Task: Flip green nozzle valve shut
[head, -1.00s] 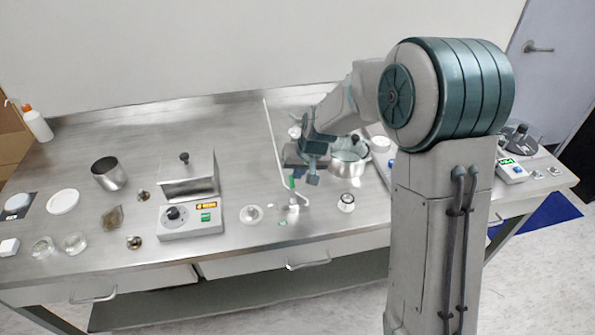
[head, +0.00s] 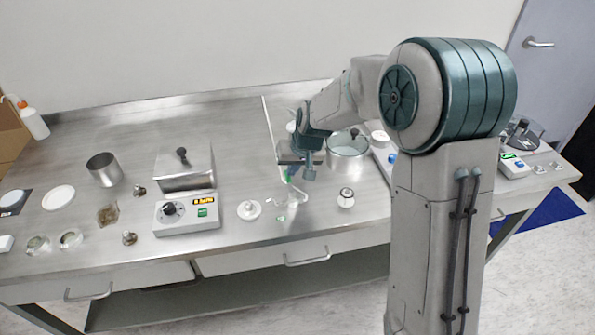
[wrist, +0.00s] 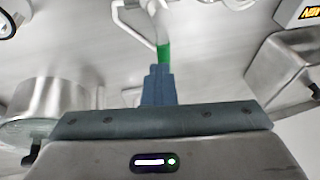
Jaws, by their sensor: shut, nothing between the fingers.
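The nozzle valve's green handle (head: 286,178) sits on a thin white tube assembly near the front middle of the bench. In the wrist view the green handle (wrist: 163,53) is a short band on the pale pipe, right beyond my fingertips. My gripper (head: 306,172) is just right of the green handle in the head view. In the wrist view its blue-grey fingers (wrist: 158,72) are together and hold nothing. They look very near the handle; I cannot tell whether they touch it. My fingers and hand hide part of the valve.
A lidded steel pot (head: 348,147) stands right of my gripper. A small round weight-like item (head: 346,198) and a white knobbed disc (head: 249,210) flank the valve. A hotplate-like box (head: 187,212) stands to the left. The bench left of the valve has some bare room.

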